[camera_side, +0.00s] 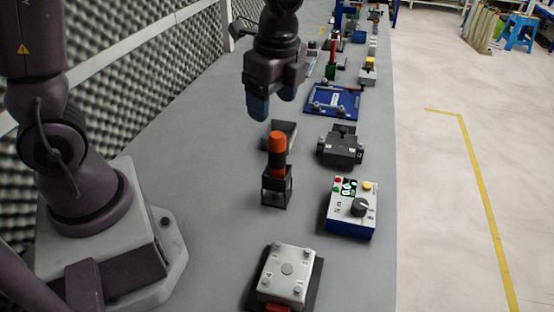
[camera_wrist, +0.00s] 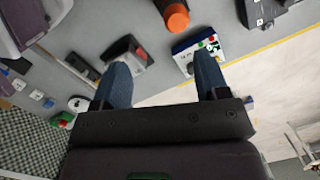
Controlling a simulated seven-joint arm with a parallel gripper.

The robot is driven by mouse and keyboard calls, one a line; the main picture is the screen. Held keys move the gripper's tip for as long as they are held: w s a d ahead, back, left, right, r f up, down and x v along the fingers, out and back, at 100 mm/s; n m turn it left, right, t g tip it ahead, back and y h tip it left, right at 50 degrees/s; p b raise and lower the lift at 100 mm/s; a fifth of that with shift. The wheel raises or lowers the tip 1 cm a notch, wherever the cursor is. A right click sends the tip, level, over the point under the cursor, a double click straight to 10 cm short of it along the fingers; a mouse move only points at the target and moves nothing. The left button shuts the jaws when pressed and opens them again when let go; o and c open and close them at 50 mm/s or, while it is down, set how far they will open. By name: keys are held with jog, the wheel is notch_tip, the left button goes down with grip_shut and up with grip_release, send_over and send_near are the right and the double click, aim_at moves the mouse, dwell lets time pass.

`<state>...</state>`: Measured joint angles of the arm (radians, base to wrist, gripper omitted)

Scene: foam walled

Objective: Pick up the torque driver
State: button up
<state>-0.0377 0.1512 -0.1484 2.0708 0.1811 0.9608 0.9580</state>
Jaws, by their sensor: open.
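The torque driver (camera_side: 277,148) has an orange cap and a dark body and stands upright in a small black stand (camera_side: 277,188) on the grey bench. Its orange top also shows in the wrist view (camera_wrist: 176,18), near the top edge. The lower part of the driver is partly hidden by the stand. My gripper (camera_side: 271,104) hangs above and slightly behind the driver, apart from it, with its two blue fingers pointing down. In the wrist view the fingers (camera_wrist: 160,82) are spread apart with nothing between them.
A control box (camera_side: 351,208) with a dark knob is right of the driver. A black device (camera_side: 341,147) and blue tray (camera_side: 334,100) lie farther back. A silver plate block (camera_side: 287,272) is in front. Bench space (camera_side: 200,170) left of the driver is clear; foam walls line the left.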

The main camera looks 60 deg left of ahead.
aim_at(278, 135)
jog(key=f+m, duration=0.1)
jog(key=f, duration=0.1)
jog(key=a+f+m, duration=0.1)
jog(key=f+m, duration=0.1)
jog(key=w+f+m, duration=0.1)
jog(key=f, duration=0.2)
jog(key=shift+w+a+m, duration=0.1)
jog(key=shift+a+m, duration=0.05)
jog(key=shift+m, duration=0.15)
jog(key=shift+w+a+f, duration=0.15)
jog(key=shift+a+f, duration=0.05)
jog(key=shift+f, duration=0.65)
jog(key=shift+w+a+f, duration=0.1)
jog(key=shift+a+f, duration=0.05)
jog(key=shift+f, duration=0.7)
jog(key=shift+w+a+f, duration=0.15)
jog(key=shift+a+f, duration=0.05)
jog(key=shift+f, duration=0.65)
jog(key=c, duration=1.1)
